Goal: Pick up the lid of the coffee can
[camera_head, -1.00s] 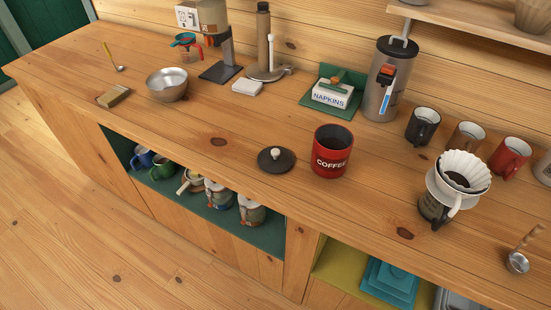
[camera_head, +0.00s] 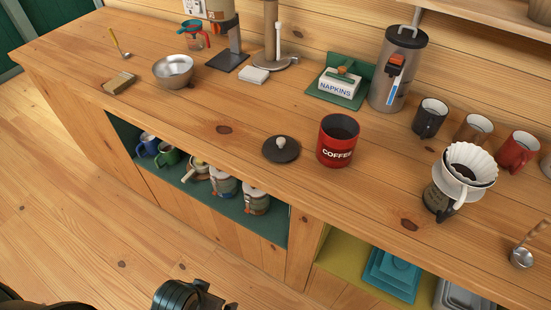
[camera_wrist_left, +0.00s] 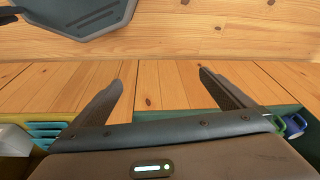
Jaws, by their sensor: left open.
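The coffee can (camera_head: 338,141) is red with "COFFEE" on its side and stands upright and open-topped on the counter. Its round dark lid (camera_head: 281,150), with a pale knob on top, lies flat on the counter just left of the can, apart from it. In the left wrist view my left gripper (camera_wrist_left: 160,78) has its two dark fingers spread with nothing between them. In the head view part of my left arm shows at the bottom edge, in front of the counter and well short of the lid. The lid and can do not show in the wrist view. My right gripper is not in view.
The wooden counter (camera_head: 230,110) is clear in front of and left of the lid. A napkin box (camera_head: 340,82), a metal dispenser (camera_head: 398,70) and several mugs stand behind and right. A pour-over dripper (camera_head: 465,165) stands right. A metal bowl (camera_head: 173,71) is far left.

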